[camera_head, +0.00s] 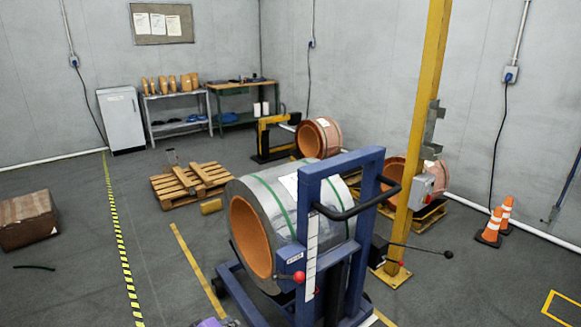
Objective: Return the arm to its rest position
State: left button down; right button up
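No arm of mine shows clearly. At the bottom edge, a small purple and grey part (212,322) pokes into view, cut off by the frame. I cannot tell whether it belongs to my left gripper, and no fingertips can be made out. My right gripper is not in view. A large foil coil (250,205) with a grey wrap, green straps and a copper-coloured bore rests on a blue lifting stand (368,200) close in front. The stand has a black handle bar (360,208) and a red-knobbed lever (298,277).
A yellow post (420,130) with a grey box stands right of the stand. Two copper coils (318,138) (395,170) lie behind. A wooden pallet (190,183), a brown box (28,218) and orange cones (492,226) stand around. Left floor is mostly open.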

pick_arm(q)
jog(key=s+a+f+m+y, duration=0.1)
jog(key=s+f+m, duration=0.1)
jog(key=s, duration=1.1)
jog(key=s+a+f+m+g+y, duration=0.1)
jog(key=s+m, duration=0.3)
jog(key=s, duration=0.9)
jog(key=s+a+f+m+y, duration=0.1)
jog(key=s+f+m, duration=0.1)
jog(key=s, duration=1.2)
jog(key=shift+f+m+g+y+p, duration=0.3)
jog(key=shift+f+m+y+p, duration=0.1)
jog(key=shift+f, duration=0.35)
jog(key=shift+a, duration=0.1)
